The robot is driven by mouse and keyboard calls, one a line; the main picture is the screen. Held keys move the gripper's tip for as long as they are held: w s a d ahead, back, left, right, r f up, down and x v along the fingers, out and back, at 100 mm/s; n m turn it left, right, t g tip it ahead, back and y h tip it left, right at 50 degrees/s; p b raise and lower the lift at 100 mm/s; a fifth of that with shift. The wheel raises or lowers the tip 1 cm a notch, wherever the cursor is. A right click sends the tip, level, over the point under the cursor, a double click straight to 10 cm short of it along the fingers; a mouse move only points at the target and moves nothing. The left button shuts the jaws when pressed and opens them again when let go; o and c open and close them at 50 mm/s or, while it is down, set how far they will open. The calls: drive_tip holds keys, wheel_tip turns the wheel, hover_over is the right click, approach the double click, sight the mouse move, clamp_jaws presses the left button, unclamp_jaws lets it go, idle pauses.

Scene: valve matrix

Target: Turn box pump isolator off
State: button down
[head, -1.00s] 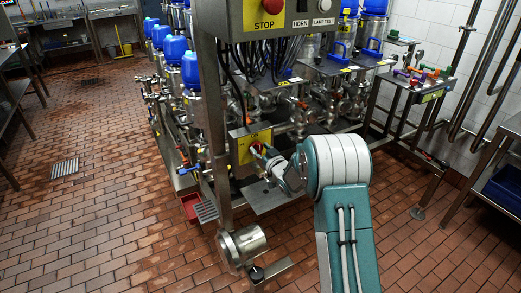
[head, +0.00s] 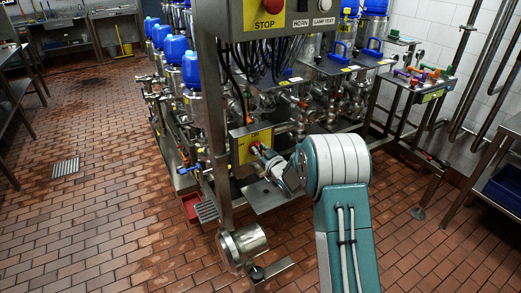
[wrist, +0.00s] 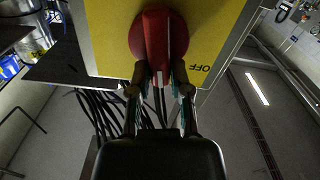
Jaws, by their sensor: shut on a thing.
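The isolator is a yellow-faced box (head: 241,150) on the steel post frame in the head view, with an ON label above its switch. In the wrist view its yellow plate (wrist: 105,35) fills the top middle. The red handle (wrist: 154,35) with a white line runs up and down the picture. A black OFF label (wrist: 199,68) lies to the right of the handle's lower end, apart from the line. My gripper (wrist: 161,78) is shut on the red handle, one finger on each side. In the head view my gripper (head: 261,152) is at the box, its fingertips partly hidden.
A control panel (head: 285,15) with a red STOP button hangs above the box. A steel shelf plate (head: 268,198) lies just under my wrist. Black cables (wrist: 105,110) hang behind the box.

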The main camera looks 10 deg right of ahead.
sight(252, 153)
drive_tip(key=shift+s+a+f+n, duration=0.1)
drive_tip(key=shift+a+f+n, duration=0.25)
drive_tip(key=shift+n, duration=2.25)
drive_tip(key=shift+s+a+f+n, duration=0.15)
drive_tip(key=shift+f+n, duration=0.25)
drive_tip(key=shift+n, duration=2.2)
drive_tip(key=shift+s+a+f+n, duration=0.1)
drive_tip(key=shift+a+f+n, duration=0.25)
drive_tip(key=shift+n, duration=2.25)
drive_tip(key=shift+f, duration=0.1)
drive_tip(key=c, duration=0.6)
unclamp_jaws()
drive_tip(key=shift+o, duration=0.2)
drive_tip(key=shift+w+a, duration=0.1)
